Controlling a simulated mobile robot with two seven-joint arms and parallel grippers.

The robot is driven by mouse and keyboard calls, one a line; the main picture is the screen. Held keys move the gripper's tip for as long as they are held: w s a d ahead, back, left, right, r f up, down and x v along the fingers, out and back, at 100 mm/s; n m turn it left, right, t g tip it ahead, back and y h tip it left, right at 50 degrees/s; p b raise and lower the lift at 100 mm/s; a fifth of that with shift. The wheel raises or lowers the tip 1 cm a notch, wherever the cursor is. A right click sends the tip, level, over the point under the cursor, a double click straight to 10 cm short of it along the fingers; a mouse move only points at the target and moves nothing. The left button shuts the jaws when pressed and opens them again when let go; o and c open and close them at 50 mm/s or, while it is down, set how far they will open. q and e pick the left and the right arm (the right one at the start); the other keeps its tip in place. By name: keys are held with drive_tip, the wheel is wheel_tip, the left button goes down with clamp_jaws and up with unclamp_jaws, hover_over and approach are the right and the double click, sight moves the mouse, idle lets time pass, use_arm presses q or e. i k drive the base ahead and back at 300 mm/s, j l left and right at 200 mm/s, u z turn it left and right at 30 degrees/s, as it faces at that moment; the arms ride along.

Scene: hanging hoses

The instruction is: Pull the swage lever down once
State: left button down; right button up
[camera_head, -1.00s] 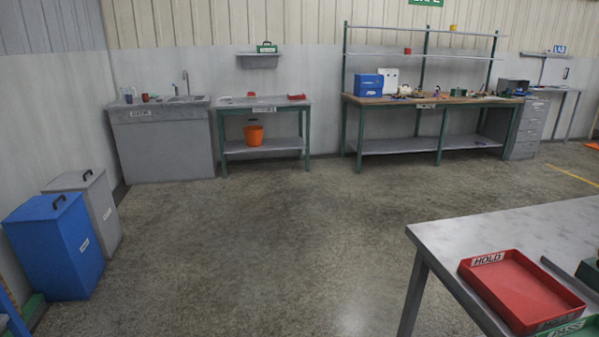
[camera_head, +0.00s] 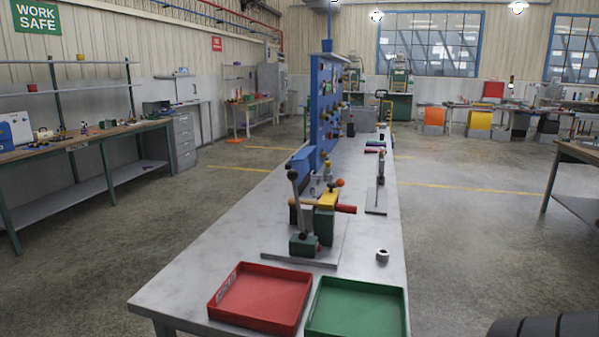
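A bench press device (camera_head: 310,225) with green, yellow and dark parts stands on a plate on the long grey table. A grey lever (camera_head: 296,205) with a black ball knob rises nearly upright at its left front; it looks like the swage lever.
A red tray (camera_head: 260,298) and a green tray (camera_head: 357,309) lie at the table's near end. A small metal ring (camera_head: 382,255) and another small lever tool (camera_head: 380,187) stand on the right side. A blue pegboard (camera_head: 326,110) rises behind.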

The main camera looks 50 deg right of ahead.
sight(292, 175)
drive_tip(key=i+j+z, duration=0.2)
drive_tip(key=z, duration=0.3)
drive_tip(key=i+j+z, duration=0.25)
drive_tip(key=z, duration=0.2)
drive_tip(key=i+j+z, duration=0.1)
drive_tip(key=j+z, duration=0.4)
drive_tip(key=i+j+z, duration=0.1)
drive_tip(key=j+z, duration=0.2)
drive_tip(key=z, duration=0.15)
drive_tip(key=j+z, duration=0.4)
drive_tip(key=i+j+z, duration=0.1)
drive_tip(key=j+z, duration=0.8)
drive_tip(key=j, duration=0.2)
drive_tip(key=k, duration=0.05)
